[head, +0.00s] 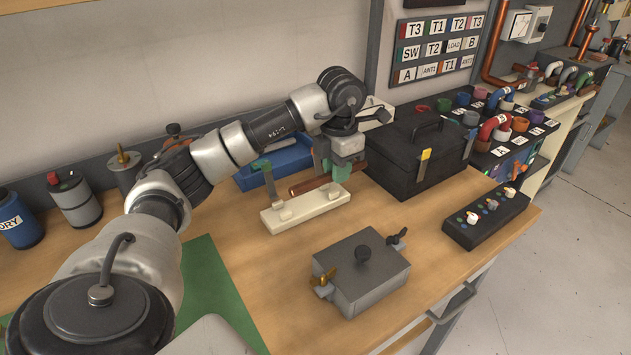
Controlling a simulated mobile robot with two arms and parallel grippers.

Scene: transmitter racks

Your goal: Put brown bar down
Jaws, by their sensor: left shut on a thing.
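My left arm reaches across the workbench from the left. Its gripper (336,170) points down and is shut on the brown bar (309,186). The bar is a short reddish-brown rod, and its left end sticks out from the fingers. The bar shows just behind and above a cream block (306,209) with small upright clips. I cannot tell whether the bar touches the bench. My right gripper is not in view.
A blue tray (285,160) lies behind the bar. A black toolbox (418,158) stands close to the right of my left gripper. A grey box with knobs (362,274) and a black control strip (486,217) are in front. Bare wood (262,258) lies left of the grey box.

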